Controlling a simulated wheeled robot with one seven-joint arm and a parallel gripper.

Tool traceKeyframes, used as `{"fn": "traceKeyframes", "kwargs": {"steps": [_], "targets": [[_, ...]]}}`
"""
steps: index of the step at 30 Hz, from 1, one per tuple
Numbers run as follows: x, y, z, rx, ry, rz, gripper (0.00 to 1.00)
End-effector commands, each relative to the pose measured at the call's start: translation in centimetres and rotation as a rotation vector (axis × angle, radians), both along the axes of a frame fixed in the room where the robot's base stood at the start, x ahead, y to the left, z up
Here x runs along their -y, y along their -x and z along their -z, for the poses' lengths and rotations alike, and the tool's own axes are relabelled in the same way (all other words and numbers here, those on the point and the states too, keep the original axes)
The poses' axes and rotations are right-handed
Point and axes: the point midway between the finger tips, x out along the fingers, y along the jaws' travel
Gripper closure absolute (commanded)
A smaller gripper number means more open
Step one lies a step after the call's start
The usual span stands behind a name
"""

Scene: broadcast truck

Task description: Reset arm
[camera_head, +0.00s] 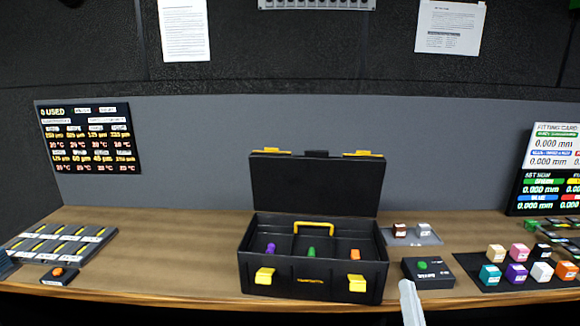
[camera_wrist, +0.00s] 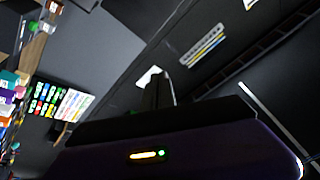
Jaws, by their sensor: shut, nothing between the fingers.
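My gripper (camera_wrist: 159,88) shows in the wrist view, with its dark fingers together and nothing held between them. Its dark body with small orange and green lights fills the lower part of that view. The wrist camera looks sideways past the fingers at the dark wall, with the bench far off at the left edge. In the head view only a pale piece of my arm (camera_head: 411,303) shows at the bottom, right of the toolbox; the gripper itself is out of that view.
An open black toolbox (camera_head: 262,238) with purple, green and orange pieces stands mid-bench. A black box with a green button (camera_head: 428,272), a grey tray (camera_head: 429,239) and several coloured cubes (camera_head: 517,272) are right. Flat cards (camera_head: 62,243) lie left. Bench is clear between cards and toolbox.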

Motion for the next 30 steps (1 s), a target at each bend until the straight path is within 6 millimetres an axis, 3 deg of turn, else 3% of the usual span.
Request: {"fn": "traceKeyframes", "kwargs": {"steps": [1, 3, 12, 21, 30], "targets": [[0.0, 2.3, 1.6, -0.024, 0.059, 0.006, 1.00], [-0.2, 5.1, 2.9, -0.051, 0.137, 0.016, 1.00], [-1.3, 16.9, 7.2, -0.170, 0.410, 0.026, 1.00], [-2.6, 28.0, 9.2, -0.310, 0.580, 0.004, 1.00], [-3.5, 37.4, 10.3, -0.493, 0.615, -0.034, 1.00]]}}
